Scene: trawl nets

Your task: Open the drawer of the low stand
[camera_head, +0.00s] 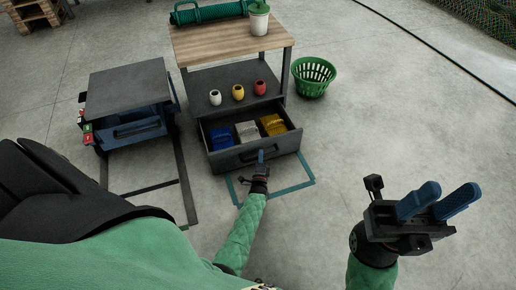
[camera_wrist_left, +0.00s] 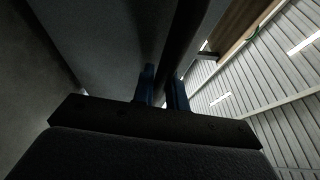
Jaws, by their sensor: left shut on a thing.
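The low stand (camera_head: 236,78) has a wooden top and a dark shelf. Its drawer (camera_head: 284,143) is pulled out toward me, and its inside shows from above. A blue, a grey-white and a yellow item lie in it. My left gripper (camera_head: 261,157) is at the middle of the drawer front, shut on the drawer handle, which it mostly hides in the head view. In the left wrist view its blue fingers (camera_wrist_left: 165,88) stand either side of a dark bar. My right gripper (camera_head: 438,203) is in the air at the right, open and empty.
White, yellow and red vases (camera_head: 238,92) stand on the shelf. A potted plant (camera_head: 259,18) and a green roll (camera_head: 208,13) are on top. A dark cart (camera_head: 126,90) stands left and a green basket (camera_head: 313,76) right. The floor at right is clear.

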